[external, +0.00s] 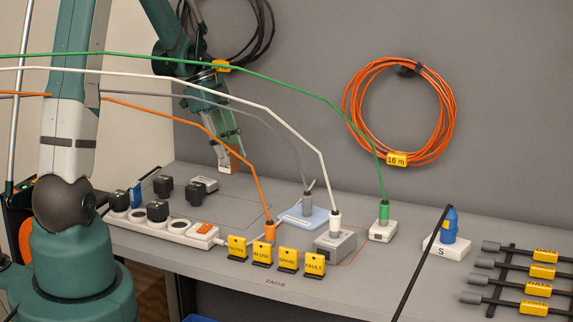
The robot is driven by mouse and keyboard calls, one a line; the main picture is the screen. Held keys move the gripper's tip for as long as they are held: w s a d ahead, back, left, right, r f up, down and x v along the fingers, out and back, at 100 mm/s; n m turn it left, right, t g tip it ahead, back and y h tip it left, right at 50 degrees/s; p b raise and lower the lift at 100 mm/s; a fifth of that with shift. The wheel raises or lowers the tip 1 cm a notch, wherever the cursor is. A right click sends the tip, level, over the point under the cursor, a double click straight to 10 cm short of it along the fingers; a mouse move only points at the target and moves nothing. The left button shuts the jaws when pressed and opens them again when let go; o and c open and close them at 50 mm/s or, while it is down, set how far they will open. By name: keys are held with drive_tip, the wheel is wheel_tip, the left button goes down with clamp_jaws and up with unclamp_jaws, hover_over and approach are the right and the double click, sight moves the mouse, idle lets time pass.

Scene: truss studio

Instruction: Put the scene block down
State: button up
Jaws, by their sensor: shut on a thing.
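My gripper (231,160) points down over the back left part of the grey bench, above its surface. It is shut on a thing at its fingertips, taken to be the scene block. The fingers hide most of it, and its shape and marking cannot be made out. I cannot tell how far above the bench it is. A white block marked S (445,248) with a blue plug (449,226) stands apart at the right of the bench.
Several black adapters and a white power strip (180,233) lie left of centre. Orange, grey, white and green cables arch across to plugs mid-bench. Yellow tags (262,253) stand along the front. A rack of tagged connectors (524,272) is at right.

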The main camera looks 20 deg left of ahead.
drive_tip(key=w+a+n, duration=0.1)
drive_tip(key=w+a, duration=0.3)
drive_tip(key=a, duration=0.5)
drive_tip(key=w+a+n+t, duration=0.1)
drive_tip(key=w+a, duration=0.3)
drive_tip(key=a, duration=0.5)
drive_tip(key=w+a+n+t, duration=0.1)
drive_tip(key=w+a+n, duration=0.2)
drive_tip(key=a, duration=0.6)
drive_tip(key=shift+w+r+y, duration=0.15)
drive_tip(key=shift+w+y, duration=0.15)
drive_tip(key=shift+w, duration=0.15)
drive_tip(key=shift+f, duration=3.15)
drive_tip(key=shift+d+f, duration=0.1)
drive_tip(key=shift+f, duration=1.75)
drive_tip(key=shift+f, duration=0.2)
